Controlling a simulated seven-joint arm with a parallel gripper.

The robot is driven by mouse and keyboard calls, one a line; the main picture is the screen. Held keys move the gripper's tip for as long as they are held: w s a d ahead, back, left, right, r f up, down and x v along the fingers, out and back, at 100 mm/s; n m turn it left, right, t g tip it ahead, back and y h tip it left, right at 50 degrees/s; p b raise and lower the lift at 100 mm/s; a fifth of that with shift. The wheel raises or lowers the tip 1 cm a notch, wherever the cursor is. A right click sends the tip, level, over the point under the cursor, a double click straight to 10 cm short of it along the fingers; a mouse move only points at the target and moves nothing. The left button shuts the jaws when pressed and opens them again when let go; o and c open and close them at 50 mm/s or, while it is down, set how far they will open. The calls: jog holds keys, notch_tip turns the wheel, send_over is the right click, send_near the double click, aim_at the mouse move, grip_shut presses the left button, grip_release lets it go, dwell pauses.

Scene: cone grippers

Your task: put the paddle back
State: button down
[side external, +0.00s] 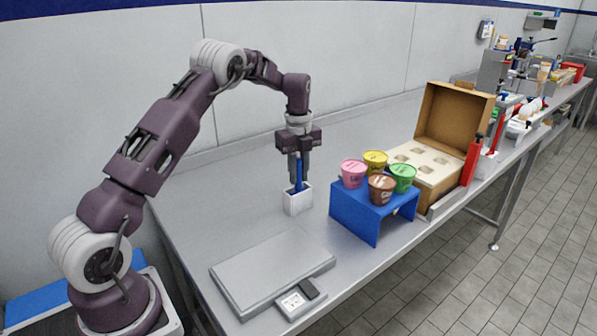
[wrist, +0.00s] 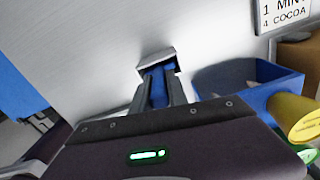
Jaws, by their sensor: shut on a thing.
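The blue paddle (side external: 299,172) stands upright between the fingers of my gripper (side external: 299,167). Its lower end is inside the white holder (side external: 298,204) on the steel table. My gripper is shut on the paddle just above the holder's rim. In the wrist view my gripper (wrist: 160,100) has its two fingers around the blue paddle (wrist: 157,82), and the edge of the white holder (wrist: 155,59) shows beyond them. The paddle's lower end is hidden by the holder's walls, so I cannot tell whether it touches the bottom.
A blue stand (side external: 372,214) holds several coloured cups just right of the holder. A flat grey scale (side external: 270,268) lies in front. An open cardboard box (side external: 452,122) stands further right. The table (side external: 235,205) is clear left of the holder.

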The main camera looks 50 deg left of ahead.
jog(key=shift+f, duration=0.55)
jog(key=c, duration=1.2)
grip_release()
